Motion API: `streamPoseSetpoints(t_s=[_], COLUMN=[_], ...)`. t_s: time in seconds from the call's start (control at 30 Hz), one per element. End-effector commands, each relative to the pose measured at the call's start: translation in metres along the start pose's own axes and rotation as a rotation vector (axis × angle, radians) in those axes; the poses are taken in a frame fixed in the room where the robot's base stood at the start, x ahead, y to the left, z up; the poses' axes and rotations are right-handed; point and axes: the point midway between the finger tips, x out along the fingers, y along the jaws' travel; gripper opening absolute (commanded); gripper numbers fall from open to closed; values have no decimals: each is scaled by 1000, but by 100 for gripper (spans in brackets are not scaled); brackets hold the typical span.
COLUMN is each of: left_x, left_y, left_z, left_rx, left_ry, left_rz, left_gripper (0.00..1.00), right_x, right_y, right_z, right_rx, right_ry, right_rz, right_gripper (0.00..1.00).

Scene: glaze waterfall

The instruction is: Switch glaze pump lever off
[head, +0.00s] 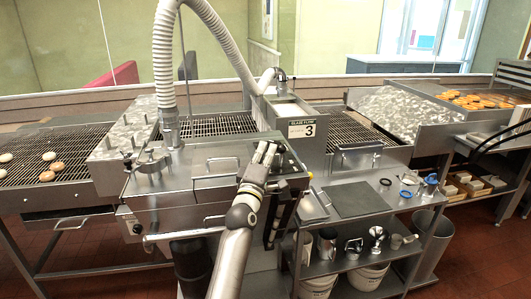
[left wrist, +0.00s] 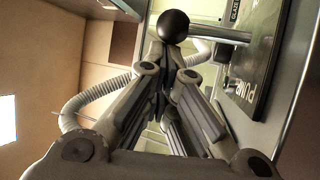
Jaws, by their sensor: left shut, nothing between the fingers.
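The glaze pump lever (left wrist: 218,33) shows in the left wrist view as a metal rod running left from a dark panel marked PUMP (left wrist: 262,62), with a black ball knob (left wrist: 173,25) at its end. My left gripper (left wrist: 172,72) is shut and empty, with the knob just beyond its fingertips. I cannot tell whether they touch. In the head view my left gripper (head: 268,151) is at the front of the steel glazing machine (head: 165,185), below the GLAZE FLOW 3 sign (head: 303,130). The lever is not clear there, being partly hidden by my arm. My right gripper is not in view.
A ribbed hose (head: 164,60) rises from the machine. A wire conveyor (head: 60,150) carries several doughnuts at the left. A steel side table (head: 375,185) with cups and a dark mat (head: 357,199) stands at the right, above shelves with white buckets (head: 318,283).

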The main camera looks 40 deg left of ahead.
Motion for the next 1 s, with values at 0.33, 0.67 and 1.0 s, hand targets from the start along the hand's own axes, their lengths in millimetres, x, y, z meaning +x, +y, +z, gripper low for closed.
streamPoseSetpoints(t_s=[0.33, 0.67, 1.0], left_x=[-6, -20, -85], left_y=[2, 1, 1], left_z=[4, 3, 4], left_rx=[-2, -2, -2], left_ry=[0, 0, -1], left_rz=[0, -1, -2], left_gripper=[0, 0, 0], right_x=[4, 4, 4], right_y=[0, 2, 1], right_z=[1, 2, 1], right_rx=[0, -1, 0], right_ry=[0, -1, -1], right_rz=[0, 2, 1], right_gripper=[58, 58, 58])
